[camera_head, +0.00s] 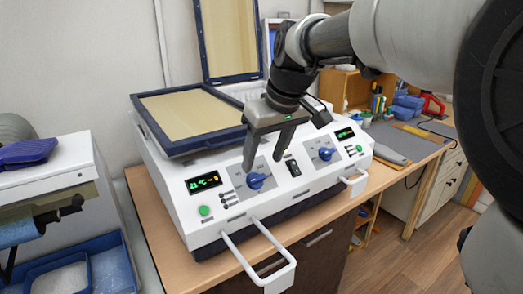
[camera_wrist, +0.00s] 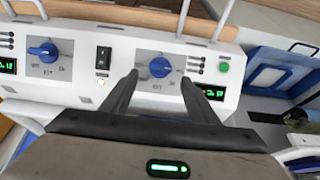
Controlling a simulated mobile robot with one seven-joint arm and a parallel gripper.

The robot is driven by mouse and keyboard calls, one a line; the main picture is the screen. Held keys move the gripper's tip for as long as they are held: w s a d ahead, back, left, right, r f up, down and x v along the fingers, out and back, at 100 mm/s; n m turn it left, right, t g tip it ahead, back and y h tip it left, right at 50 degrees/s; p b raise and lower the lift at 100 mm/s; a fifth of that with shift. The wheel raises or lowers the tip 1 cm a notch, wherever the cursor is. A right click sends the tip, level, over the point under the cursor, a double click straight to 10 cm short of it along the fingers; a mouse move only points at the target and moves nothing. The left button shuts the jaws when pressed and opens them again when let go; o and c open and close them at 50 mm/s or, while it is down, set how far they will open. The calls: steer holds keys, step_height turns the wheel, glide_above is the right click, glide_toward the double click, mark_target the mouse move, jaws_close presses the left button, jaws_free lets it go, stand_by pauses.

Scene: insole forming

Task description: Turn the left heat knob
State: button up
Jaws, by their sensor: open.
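The left heat knob (camera_head: 256,181) is a blue dial on a grey plate, right of the left green display (camera_head: 203,182) on the white machine's sloped front panel. In the wrist view the same knob (camera_wrist: 160,67) shows between the fingertips, near the green button (camera_wrist: 223,67). My gripper (camera_head: 264,163) is open and points down at the panel. In the wrist view its two dark fingers (camera_wrist: 158,77) straddle the knob from either side, with a gap to each side in the picture. I cannot tell how far the tips are from the panel.
The right heat knob (camera_head: 325,154) and a black switch (camera_head: 293,168) sit farther right on the panel. White bar handles (camera_head: 270,274) stick out in front. A raised lid (camera_head: 228,38) stands behind. Blue trays (camera_head: 75,275) lie at left.

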mark_target(259, 176)
steer(key=x, duration=0.5)
steer(key=shift+w+a+f, duration=0.1)
steer(key=shift+f, duration=0.2)
steer(key=c, duration=1.1)
steer(key=shift+o, duration=0.3)
steer(key=shift+m, duration=0.3)
steer(key=m, duration=0.1)
steer(key=m+y, duration=0.1)
steer(key=m, duration=0.1)
steer(key=shift+w+d+g+p, duration=0.1)
steer(key=shift+d+g+p, duration=0.2)
steer(key=shift+p, duration=0.1)
steer(key=shift+d+f+m+y, duration=0.1)
steer(key=shift+m+y, duration=0.3)
steer(key=shift+m, duration=0.65)
steer(key=shift+d+m+y, duration=0.1)
steer(key=shift+m+y, duration=0.3)
steer(key=shift+m, duration=0.65)
